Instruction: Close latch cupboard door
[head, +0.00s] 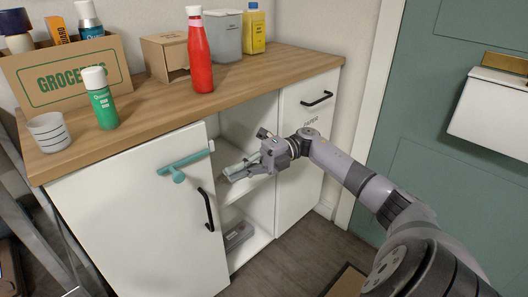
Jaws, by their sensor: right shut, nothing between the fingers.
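The white cupboard (267,120) has a wooden top. My right gripper (228,175) is shut and empty in front of the cupboard's open middle, just right of the latch bar and apart from the handle. The right door (305,140), with its own black handle (317,98), looks closed. My left gripper is not in view.
A grey item (238,235) lies inside low down. A red bottle (199,55), a groceries box (70,75), a green spray can (100,100) and a striped cup (49,132) stand on the wooden top (150,110). A green door (430,150) is at right.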

